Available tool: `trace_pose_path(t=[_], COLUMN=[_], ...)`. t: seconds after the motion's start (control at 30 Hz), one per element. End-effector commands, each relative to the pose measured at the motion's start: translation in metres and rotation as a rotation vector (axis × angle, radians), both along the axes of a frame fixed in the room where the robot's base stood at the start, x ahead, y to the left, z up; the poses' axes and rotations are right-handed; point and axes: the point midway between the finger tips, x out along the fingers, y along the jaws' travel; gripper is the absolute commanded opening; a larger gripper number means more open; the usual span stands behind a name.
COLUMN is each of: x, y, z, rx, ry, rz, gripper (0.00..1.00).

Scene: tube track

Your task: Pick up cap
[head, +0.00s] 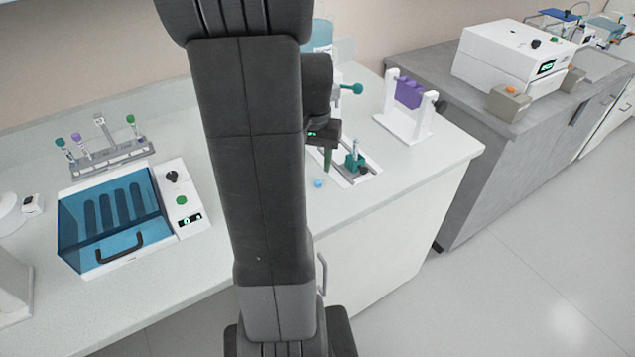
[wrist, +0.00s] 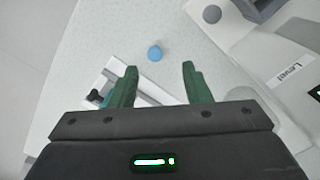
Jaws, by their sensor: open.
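A small round blue cap (head: 318,183) lies on the pale speckled bench top, near its front edge, just right of my arm in the head view. It also shows in the wrist view (wrist: 155,52), just beyond the fingertips and between their lines. My gripper (wrist: 160,67) is open and empty, with its two green fingers apart. In the head view my gripper (head: 328,160) is partly hidden by my arm, and its fingers point down a little behind the cap. The gap between fingers and cap is hard to judge.
A white-framed fixture with a teal clamp (head: 354,160) stands close right of the cap. A white stand with a purple block (head: 409,93) is farther right. A blue-lidded box (head: 110,222) and a tube rack (head: 110,155) are on the left.

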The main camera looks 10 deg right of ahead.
Motion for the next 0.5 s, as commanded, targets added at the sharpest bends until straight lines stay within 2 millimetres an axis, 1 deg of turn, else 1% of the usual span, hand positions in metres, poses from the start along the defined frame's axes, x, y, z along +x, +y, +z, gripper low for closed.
trace_pose_path(t=[0.17, 0.33, 0.4, 0.5], x=[-0.001, -0.002, -0.001, -0.001], y=[-0.002, -0.009, -0.008, -0.008], z=[-0.012, -0.037, -0.047, -0.054], rx=[0.001, 0.000, 0.000, 0.000], ry=[0.002, 0.003, 0.002, 0.001], rz=[-0.001, -0.001, 0.000, 0.000], gripper=[0.44, 0.44, 0.44, 0.44])
